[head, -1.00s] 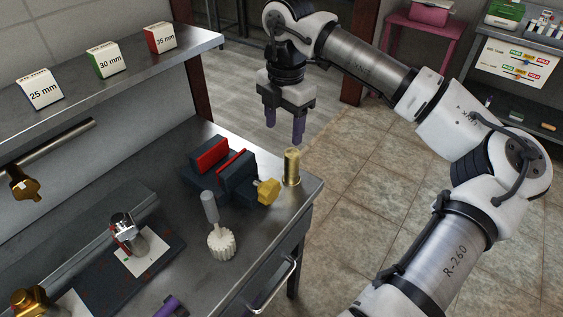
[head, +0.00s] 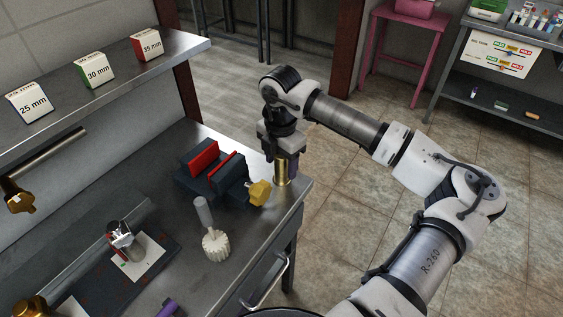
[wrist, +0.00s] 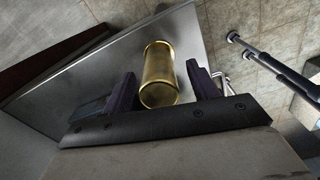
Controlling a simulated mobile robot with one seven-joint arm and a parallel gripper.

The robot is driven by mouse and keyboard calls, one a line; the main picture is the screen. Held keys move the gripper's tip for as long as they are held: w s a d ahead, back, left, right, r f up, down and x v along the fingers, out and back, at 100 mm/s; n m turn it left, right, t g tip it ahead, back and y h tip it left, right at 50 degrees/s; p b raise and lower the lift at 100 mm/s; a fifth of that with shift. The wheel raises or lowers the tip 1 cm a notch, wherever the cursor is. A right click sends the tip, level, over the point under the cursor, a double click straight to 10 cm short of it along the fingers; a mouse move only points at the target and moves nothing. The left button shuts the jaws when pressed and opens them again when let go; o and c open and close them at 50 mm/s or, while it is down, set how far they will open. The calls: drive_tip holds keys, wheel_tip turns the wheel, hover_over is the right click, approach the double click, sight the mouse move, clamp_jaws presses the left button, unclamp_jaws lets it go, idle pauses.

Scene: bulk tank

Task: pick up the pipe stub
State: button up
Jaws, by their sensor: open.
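The pipe stub (head: 281,171) is a short brass cylinder standing upright near the right corner of the steel bench. It also shows in the wrist view (wrist: 159,75), between the two purple fingers. My gripper (head: 280,168) is lowered at the stub, pointing down. In the wrist view my gripper (wrist: 165,88) is open, with one finger on each side of the stub and a visible gap to the right finger. Whether the left finger touches the stub cannot be told.
A dark vise with red jaw pads (head: 213,168) and a yellow knob (head: 260,192) stand close to the left of the stub. Labelled boxes (head: 97,70) sit on the shelf (head: 120,62). The floor right of the bench is clear.

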drive_tip(key=shift+f, duration=1.2)
drive_tip(key=c, duration=1.1)
drive_tip(key=shift+r, duration=0.1)
drive_tip(key=shift+c, duration=0.2)
